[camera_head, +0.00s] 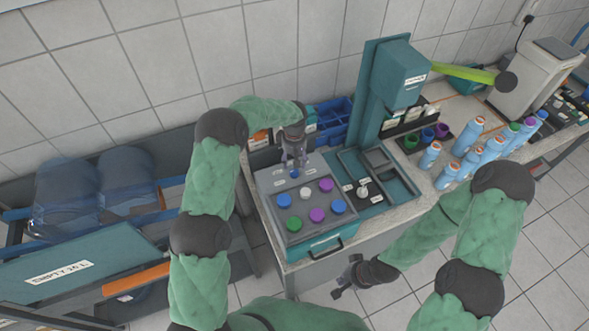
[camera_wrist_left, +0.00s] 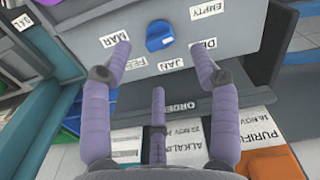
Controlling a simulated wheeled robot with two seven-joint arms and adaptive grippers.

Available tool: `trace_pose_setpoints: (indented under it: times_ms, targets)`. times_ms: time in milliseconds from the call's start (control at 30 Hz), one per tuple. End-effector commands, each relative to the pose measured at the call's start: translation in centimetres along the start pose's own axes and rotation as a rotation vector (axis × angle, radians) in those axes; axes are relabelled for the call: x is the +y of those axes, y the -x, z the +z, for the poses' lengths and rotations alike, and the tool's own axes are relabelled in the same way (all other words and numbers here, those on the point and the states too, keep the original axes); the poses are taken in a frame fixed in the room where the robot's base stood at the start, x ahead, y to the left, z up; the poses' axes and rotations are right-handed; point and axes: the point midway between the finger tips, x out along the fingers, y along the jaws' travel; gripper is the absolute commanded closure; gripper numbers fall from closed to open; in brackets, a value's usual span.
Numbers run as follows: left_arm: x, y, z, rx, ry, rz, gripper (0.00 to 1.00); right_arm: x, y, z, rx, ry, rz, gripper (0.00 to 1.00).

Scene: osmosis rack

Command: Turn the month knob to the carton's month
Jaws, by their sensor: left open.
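The blue month knob (camera_wrist_left: 160,35) sits on a grey panel ringed by labels; MAR, JAN and a partly hidden DE label are readable. A pale mark shows at its lower right; its exact setting is unclear. In the head view the knob (camera_head: 294,174) is just below my left gripper (camera_head: 293,160). In the left wrist view my left gripper (camera_wrist_left: 160,62) is open, its fingers apart on either side of the knob, not closed on it. Cartons (camera_wrist_left: 185,145) behind the panel carry NOV dates. My right gripper (camera_head: 346,277) appears open and empty, low in front of the counter.
The sloped grey panel (camera_head: 266,186) also bears several coloured caps. A tray (camera_head: 402,188) and a teal press (camera_head: 383,85) stand to its right. Several blue bottles (camera_head: 470,136) crowd the right counter. Large water jugs (camera_head: 68,195) stand at the left.

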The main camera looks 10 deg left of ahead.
Motion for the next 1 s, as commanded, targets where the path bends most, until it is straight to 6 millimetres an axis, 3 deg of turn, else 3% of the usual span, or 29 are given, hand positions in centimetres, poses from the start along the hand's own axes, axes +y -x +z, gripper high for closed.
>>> trace_pose_setpoints:
  times_ms: [333, 500, 800, 867, 1000]
  targets:
    - [-0.1, -5.5, 0.0, -0.001, 0.0, -0.001, 0.39, -0.3, 1.0, 0.0, 0.0, 0.0, 0.0, 1.0]
    - [-0.1, -6.5, 0.0, 0.0, -0.001, -0.001, 0.39, -0.4, 1.1, 0.0, 0.0, 0.0, 0.0, 1.0]
    - [0.0, -6.7, 0.0, 0.0, 0.0, 0.0, 0.39, -0.4, 1.1, 0.0, 0.0, 0.0, 0.0, 1.0]
    - [0.0, -6.7, 0.0, 0.0, 0.0, 0.0, 0.53, -0.4, 1.1, 0.0, 0.0, 0.0, 0.0, 1.0]
    - [0.0, -6.7, 0.0, 0.0, 0.0, 0.0, 0.93, -0.4, 1.1, 0.0, 0.0, 0.0, 0.0, 1.0]
